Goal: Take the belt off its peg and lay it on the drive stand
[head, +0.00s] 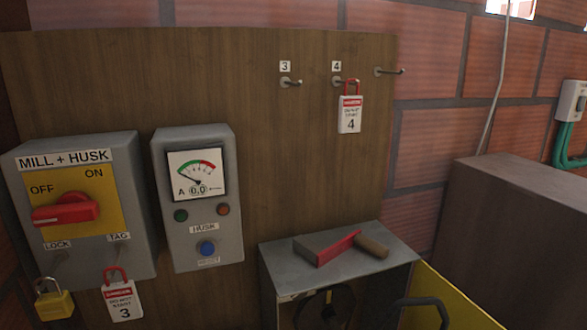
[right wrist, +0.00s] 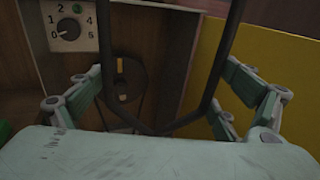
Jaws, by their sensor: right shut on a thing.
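The black belt (right wrist: 222,60) crosses the right wrist view as two dark strands that meet low between the fingers of my right gripper (right wrist: 160,128), which is shut on it. Part of the belt's loop (head: 418,302) shows at the bottom of the head view, in front of the grey drive stand (head: 285,268) and its yellow panel (head: 452,300). A dark round pulley (head: 325,308) sits in the stand's open front. The long peg (head: 388,71) at the board's upper right is bare. My left gripper is in neither view.
A brown block (head: 515,220) stands at right.

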